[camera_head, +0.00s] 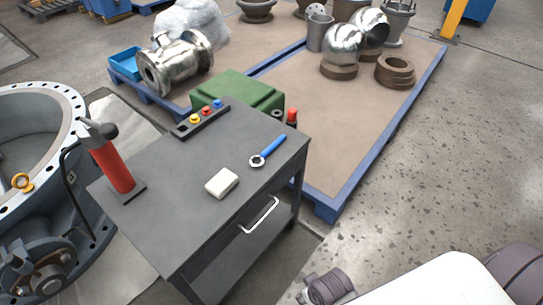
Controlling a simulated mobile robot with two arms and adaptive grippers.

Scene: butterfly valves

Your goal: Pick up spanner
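The spanner (273,147) has a blue handle and a silver ring head. It lies flat near the right edge of the dark grey top of a workshop cart (160,195). Its ring end points towards the lower left and its handle towards the upper right. Nothing touches the spanner. Part of my own white arm, with dark joints, shows at the lower right, well away from the spanner. No gripper fingers of mine show in this view.
A white block (221,183), a red cylinder (113,168) and a strip of coloured buttons (201,121) are on the cart top. A green box (238,92) stands behind. A large valve ring (15,200) is at left. A pallet (337,204) with metal parts lies beyond; floor at right is clear.

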